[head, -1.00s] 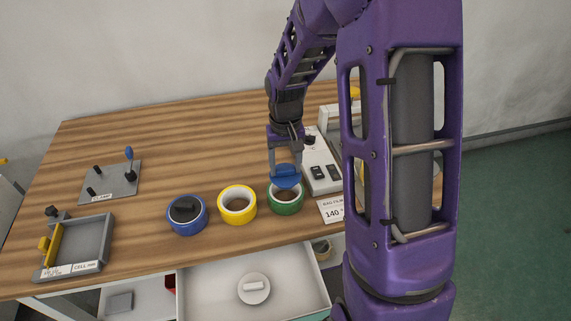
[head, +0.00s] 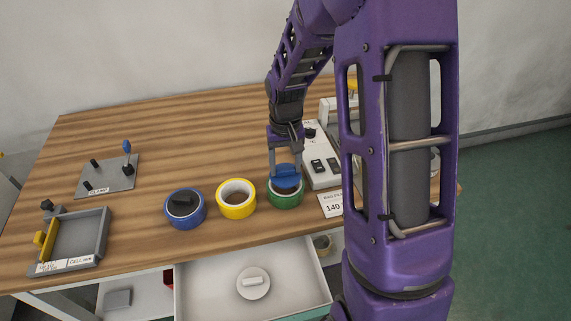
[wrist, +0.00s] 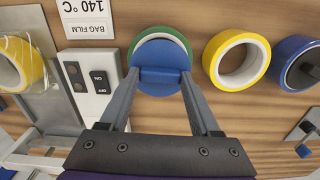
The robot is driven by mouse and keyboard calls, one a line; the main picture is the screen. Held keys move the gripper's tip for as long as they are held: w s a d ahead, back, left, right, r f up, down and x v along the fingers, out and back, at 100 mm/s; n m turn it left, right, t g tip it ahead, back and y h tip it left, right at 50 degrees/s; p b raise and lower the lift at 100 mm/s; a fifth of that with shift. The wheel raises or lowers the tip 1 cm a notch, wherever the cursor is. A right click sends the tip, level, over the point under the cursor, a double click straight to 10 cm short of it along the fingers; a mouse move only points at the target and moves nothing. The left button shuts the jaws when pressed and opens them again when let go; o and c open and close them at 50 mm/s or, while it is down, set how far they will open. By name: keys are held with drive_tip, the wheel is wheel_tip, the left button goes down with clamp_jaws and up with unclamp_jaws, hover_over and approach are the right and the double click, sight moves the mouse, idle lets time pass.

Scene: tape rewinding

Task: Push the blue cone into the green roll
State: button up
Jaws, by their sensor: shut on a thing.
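The blue cone (wrist: 160,62) is a round blue piece with a raised bar across it. It also shows in the head view (head: 286,181). My gripper (wrist: 160,75) is shut on the bar of the cone; it also shows in the head view (head: 286,168). The green roll (head: 285,199) stands flat on the table directly under the cone. In the wrist view only the green roll's outer edge (wrist: 183,40) and part of its white inside show past the cone. The cone is at the roll's opening; how deep it sits is hidden.
A yellow roll (head: 236,199) and a blue roll with a black piece in it (head: 185,209) stand left of the green roll. A white switch box (head: 320,158) and a "140 °C" label (head: 330,204) are close on the right. An open drawer (head: 300,270) lies below the table edge.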

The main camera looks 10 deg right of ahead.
sight(285, 169)
drive_tip(key=shift+f, duration=0.2)
drive_tip(key=shift+f+b, duration=0.5)
drive_tip(key=shift+f+b, duration=0.35)
drive_tip(key=shift+f, duration=0.2)
drive_tip(key=o, duration=1.4)
drive_tip(key=shift+r+p, duration=2.5)
drive_tip(key=shift+r, duration=1.05)
